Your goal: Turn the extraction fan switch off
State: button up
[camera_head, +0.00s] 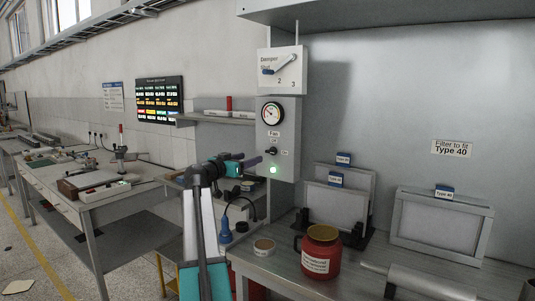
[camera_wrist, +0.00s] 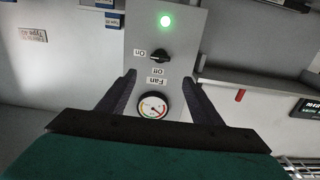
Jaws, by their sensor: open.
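The extraction fan switch is a small black rotary knob (camera_head: 271,150) on the grey control panel (camera_head: 290,168); it also shows in the wrist view (camera_wrist: 159,57), which is upside down. There its handle lies sideways, toward the "On" label. A green lamp (camera_head: 273,169) glows below the knob and shows brightly in the wrist view (camera_wrist: 165,21). My gripper (camera_head: 245,160) is in front of the panel's left side, fingers toward it. In the wrist view my gripper (camera_wrist: 158,80) is open and empty, its fingertips short of the knob and apart from it.
A round gauge (camera_head: 272,113) sits above the switch, and a damper lever box (camera_head: 282,70) above that. A shelf (camera_head: 215,118) juts out left of the panel.

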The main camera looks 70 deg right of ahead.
aim_at(270, 151)
jog(key=shift+d, duration=0.1)
jog(key=p+x, duration=0.3)
jog(key=x, duration=1)
jog(key=shift+s+d, duration=0.1)
jog(key=shift+d, duration=0.15)
jog(key=shift+c, duration=0.2)
jog(key=c, duration=1)
